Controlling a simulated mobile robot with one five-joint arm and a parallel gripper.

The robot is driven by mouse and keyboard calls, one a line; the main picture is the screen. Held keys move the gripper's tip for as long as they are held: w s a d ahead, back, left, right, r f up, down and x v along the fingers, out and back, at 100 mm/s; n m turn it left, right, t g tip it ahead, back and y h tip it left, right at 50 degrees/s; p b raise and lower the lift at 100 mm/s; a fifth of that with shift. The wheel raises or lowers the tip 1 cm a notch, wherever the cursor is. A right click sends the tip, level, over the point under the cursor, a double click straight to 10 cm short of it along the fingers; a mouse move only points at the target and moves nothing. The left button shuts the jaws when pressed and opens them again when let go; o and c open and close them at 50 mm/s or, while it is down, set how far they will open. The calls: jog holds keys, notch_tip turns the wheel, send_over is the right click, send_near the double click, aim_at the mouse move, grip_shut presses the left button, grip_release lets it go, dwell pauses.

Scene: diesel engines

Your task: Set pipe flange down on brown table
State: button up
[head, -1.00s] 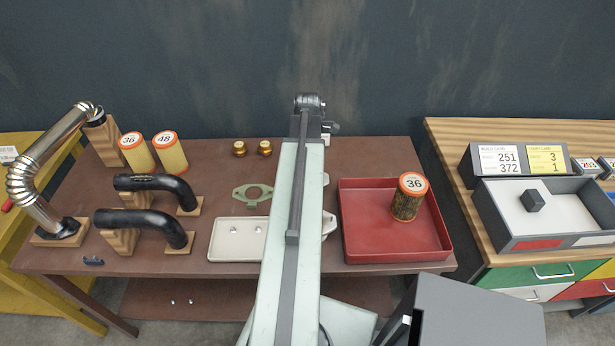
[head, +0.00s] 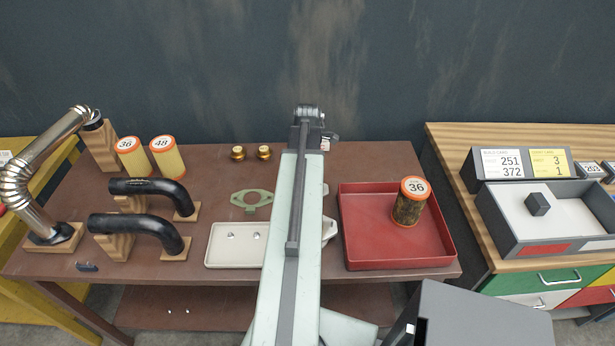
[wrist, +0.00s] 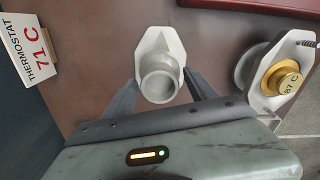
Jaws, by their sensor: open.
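The pipe flange (wrist: 160,72), a pale grey plate with a round pipe neck, appears in the wrist view on the brown table (wrist: 95,50). My gripper (wrist: 162,80) is open, with one finger on each side of the flange. I cannot tell whether the fingers touch it. In the head view my arm hides most of the flange; only a small pale edge (head: 325,189) shows. The brown table (head: 370,158) stands against the dark wall. A second pale flange (wrist: 247,70) with a brass thermostat (wrist: 283,78) in it sits to the right in the wrist view.
A thermostat card (wrist: 30,48) stands left in the wrist view.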

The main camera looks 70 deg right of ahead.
notch_tip(320, 180, up, 12)
jog(key=p, duration=1.2)
jog(key=shift+w+r, duration=0.1)
jog(key=w+a+m, duration=0.3)
jog(key=w+a, duration=2.3)
jog(key=w, duration=0.2)
jog(key=w+a+m, duration=0.2)
jog(key=w+a, duration=0.1)
jog(key=a, duration=1.2)
jog(key=w+a+m, duration=0.2)
jog(key=w+a, duration=0.2)
jog(key=a, duration=1.2)
jog(key=shift+a, duration=0.2)
